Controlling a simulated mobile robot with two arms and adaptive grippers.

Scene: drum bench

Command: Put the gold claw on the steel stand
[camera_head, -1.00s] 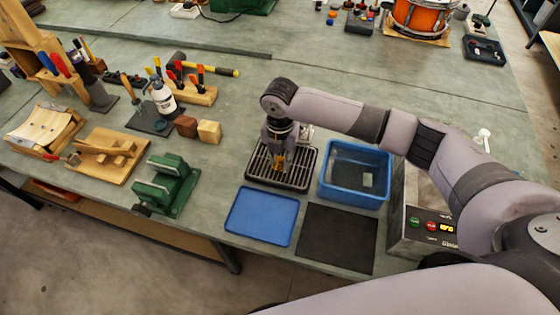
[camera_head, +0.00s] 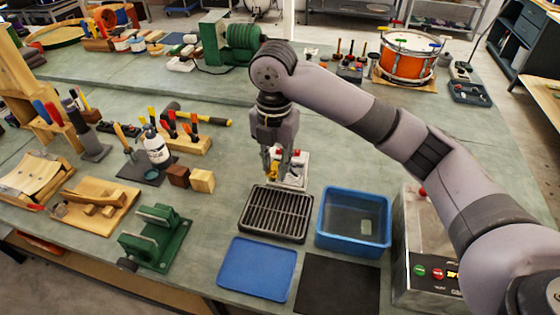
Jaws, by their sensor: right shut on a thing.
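My right gripper (camera_head: 277,174) points down, shut on the gold claw (camera_head: 272,172), a small gold piece partly hidden between the fingers. The gripper holds it above the bench, just behind the black slatted rack (camera_head: 276,214). A pale metal-looking stand (camera_head: 296,172) with red parts is right behind the gripper and partly covered by it. I cannot tell for sure that this is the steel stand, nor whether the claw touches it. My left gripper is not in view.
The rack looks empty. A blue bin (camera_head: 353,242) stands right of it. A blue tray (camera_head: 257,268) and black mat (camera_head: 338,286) lie in front. A green vise (camera_head: 156,238) and wooden blocks (camera_head: 202,181) are left. Bench right of the stand is fairly clear.

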